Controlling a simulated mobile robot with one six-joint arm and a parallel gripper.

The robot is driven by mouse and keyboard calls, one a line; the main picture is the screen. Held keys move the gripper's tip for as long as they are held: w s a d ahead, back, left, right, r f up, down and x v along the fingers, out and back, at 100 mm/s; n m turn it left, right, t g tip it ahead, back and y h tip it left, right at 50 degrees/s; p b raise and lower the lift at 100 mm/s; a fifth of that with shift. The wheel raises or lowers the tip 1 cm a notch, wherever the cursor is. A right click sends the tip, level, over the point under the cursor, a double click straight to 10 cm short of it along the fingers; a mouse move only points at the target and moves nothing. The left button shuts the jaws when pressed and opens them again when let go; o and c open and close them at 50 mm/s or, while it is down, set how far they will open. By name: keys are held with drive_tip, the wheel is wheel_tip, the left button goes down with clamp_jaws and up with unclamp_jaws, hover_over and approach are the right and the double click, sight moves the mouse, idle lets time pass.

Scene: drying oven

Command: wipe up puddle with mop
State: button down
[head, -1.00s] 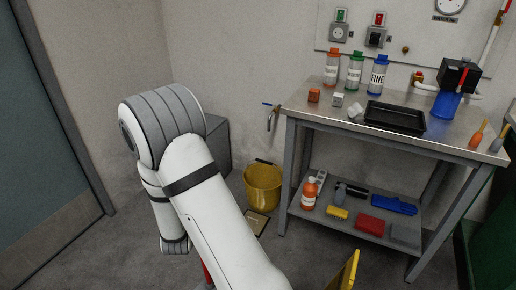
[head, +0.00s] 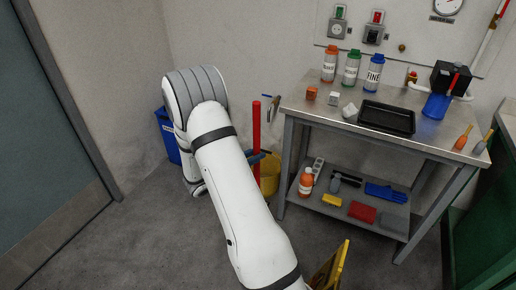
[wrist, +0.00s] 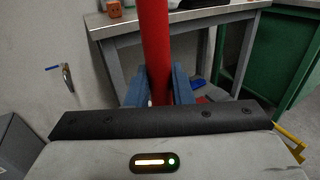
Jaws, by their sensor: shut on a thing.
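A red pole, which looks like the mop's handle (head: 256,122), stands nearly upright just left of the workbench in the head view. It also crosses the top middle of the wrist view (wrist: 154,40). My gripper (head: 257,156) is shut on this handle, with its blue fingers (wrist: 160,86) on both sides of it. The handle's lower part and the mop head are hidden behind my arm and gripper. No puddle shows in either view.
A yellow bucket (head: 270,182) stands behind my gripper, partly hidden. The metal workbench (head: 330,112) holds bottles and a black tray (head: 387,118). A yellow stand (head: 330,268) is at the bottom. A blue bin (head: 166,138) stands by the wall. Left floor is clear.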

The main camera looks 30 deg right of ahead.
wheel_tip(320, 180, down, 5)
drive_tip(key=b, duration=0.3)
drive_tip(key=shift+r, duration=0.1)
idle(0.4)
